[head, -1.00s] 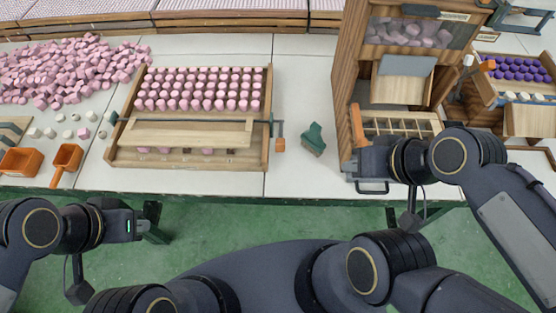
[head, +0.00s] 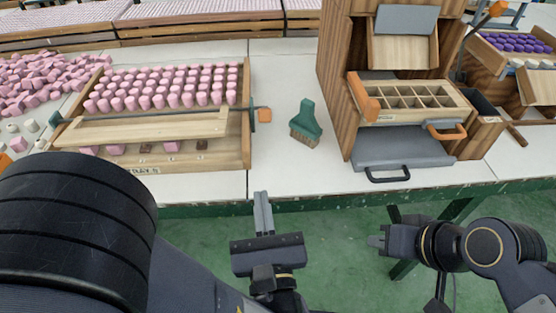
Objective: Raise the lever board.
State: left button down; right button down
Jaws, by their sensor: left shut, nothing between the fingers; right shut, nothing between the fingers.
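The lever board (head: 145,128) is a pale wooden plank lying across the front part of the wooden tray (head: 246,150). An orange knob (head: 264,115) sits beside the tray's right side, next to a dark bracket. Rows of pink pieces (head: 160,88) stand behind the board. A few pink and dark brown pieces show under its front edge. My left gripper (head: 263,200) is shut and empty, at the table's front edge, below and apart from the knob. My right gripper (head: 376,241) is shut and empty, in front of the table, below the cabinet.
A green brush (head: 306,122) stands between the tray and a wooden cabinet (head: 335,80). The cabinet has a compartmented drawer (head: 410,98) and a grey slide with a black handle (head: 387,174). Loose pink pieces (head: 35,80) lie at left. White table around the brush is clear.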

pick_arm(q)
jog(key=shift+s+d+f+m+h, duration=0.1)
jog(key=shift+s+d+m+h, duration=0.15)
jog(key=shift+d+m+h, duration=0.15)
jog(key=shift+s+d+f+m+h, duration=0.1)
jog(key=shift+s+d+m+h, duration=0.15)
jog(key=shift+d+h, duration=0.25)
jog(key=shift+w, duration=0.15)
jog(key=w+r+p, duration=0.1)
jog(key=w+r, duration=0.4)
jog(key=w, duration=0.7)
jog(key=shift+r, duration=0.15)
